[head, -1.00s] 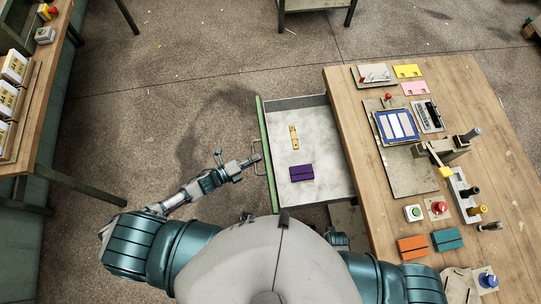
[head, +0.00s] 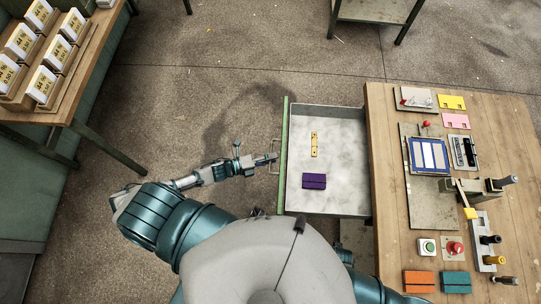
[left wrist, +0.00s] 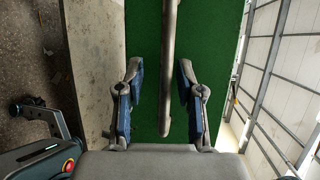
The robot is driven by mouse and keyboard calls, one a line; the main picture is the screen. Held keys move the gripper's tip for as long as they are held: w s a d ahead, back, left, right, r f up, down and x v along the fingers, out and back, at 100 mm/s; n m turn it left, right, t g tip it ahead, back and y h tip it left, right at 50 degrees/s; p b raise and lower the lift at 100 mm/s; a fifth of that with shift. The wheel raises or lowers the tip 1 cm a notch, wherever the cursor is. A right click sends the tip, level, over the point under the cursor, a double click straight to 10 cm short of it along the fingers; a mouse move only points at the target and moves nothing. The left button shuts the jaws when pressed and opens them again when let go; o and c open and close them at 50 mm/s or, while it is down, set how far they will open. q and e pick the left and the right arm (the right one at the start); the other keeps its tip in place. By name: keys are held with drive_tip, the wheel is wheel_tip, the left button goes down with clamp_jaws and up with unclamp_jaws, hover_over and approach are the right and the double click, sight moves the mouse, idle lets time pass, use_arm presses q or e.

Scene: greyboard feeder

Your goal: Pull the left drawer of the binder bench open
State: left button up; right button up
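The left drawer (head: 335,200) of the binder bench (head: 390,285) stands out well to the left of the bench, its inside showing from above. Its green front (head: 285,150) carries a thin metal handle (head: 276,170). My left gripper (head: 274,157) is at this handle. In the left wrist view the handle bar (left wrist: 169,60) runs between the two fingers of the left gripper (left wrist: 158,92), in front of the green drawer front (left wrist: 210,45). The fingers are apart, with visible gaps to the bar. My right gripper is not in view.
A yellow piece (head: 314,144) and a purple block (head: 314,181) lie in the drawer. The bench top holds a press (head: 470,188), buttons and coloured blocks. A table with card boxes (head: 45,84) is at upper left. Floor left of the drawer is clear.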

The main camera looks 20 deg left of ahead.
use_arm(q)
drive_tip(key=shift+r, duration=0.1)
drive_tip(key=v, duration=1.2)
